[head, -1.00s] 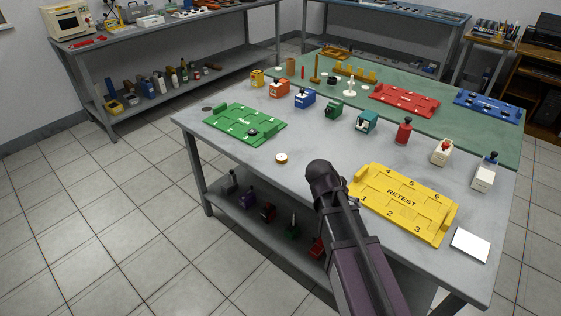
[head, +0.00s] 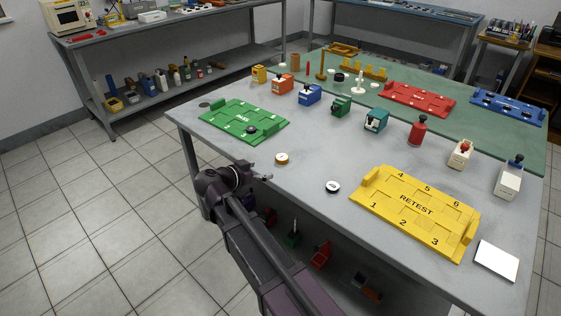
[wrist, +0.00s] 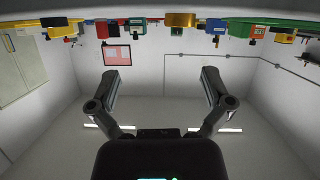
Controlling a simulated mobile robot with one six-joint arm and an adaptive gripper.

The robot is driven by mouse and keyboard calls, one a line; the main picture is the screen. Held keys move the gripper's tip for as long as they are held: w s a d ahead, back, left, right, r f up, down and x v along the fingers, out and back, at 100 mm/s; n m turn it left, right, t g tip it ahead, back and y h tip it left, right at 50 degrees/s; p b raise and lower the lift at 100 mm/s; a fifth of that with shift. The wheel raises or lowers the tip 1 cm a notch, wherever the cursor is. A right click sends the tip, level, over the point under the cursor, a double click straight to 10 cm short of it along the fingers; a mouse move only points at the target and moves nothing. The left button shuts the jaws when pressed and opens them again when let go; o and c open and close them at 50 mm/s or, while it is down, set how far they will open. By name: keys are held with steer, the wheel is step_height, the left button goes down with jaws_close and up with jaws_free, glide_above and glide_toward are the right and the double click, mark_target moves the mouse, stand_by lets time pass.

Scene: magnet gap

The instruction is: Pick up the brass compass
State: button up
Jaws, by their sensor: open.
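The brass compass (head: 282,158) is a small round brass case with a pale face, lying on the grey table near its front edge. In the wrist view, a gold round case (wrist: 181,19) at the top edge looks like the same compass, seen side-on. My gripper (head: 262,170) is just left of the compass and a little nearer the camera, apart from it. In the wrist view its two fingers (wrist: 157,80) are spread wide with nothing between them.
A black-and-white round instrument (head: 333,187) lies right of the compass. The green tray (head: 272,135) is behind left, and the yellow RETEST tray (head: 372,202) is to the right. Several coloured boxes, including a blue one (head: 309,95), stand farther back. Bare tabletop surrounds the compass.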

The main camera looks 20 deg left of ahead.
steer(key=shift+s+a+r+t, duration=0.1)
steer(key=shift+a+t, duration=0.1)
steer(key=shift+a, duration=0.45)
steer(key=shift+s+a+r+t, duration=0.1)
steer(key=shift+a+t, duration=0.1)
steer(key=shift+a, duration=0.45)
steer(key=shift+w+f, duration=0.1)
steer(key=b, duration=0.3)
glide_toward(280, 158)
steer(key=x, duration=0.3)
steer(key=shift+w+d+f, duration=0.15)
steer(key=shift+w+d, duration=0.05)
steer(key=shift+w, duration=0.1)
steer(key=shift+w+d+f, duration=0.1)
steer(key=shift+w+d, duration=0.15)
steer(key=shift+w, duration=0.35)
steer(key=shift+b+x, duration=0.65)
steer(key=shift+x, duration=1.95)
steer(key=shift+a, duration=0.1)
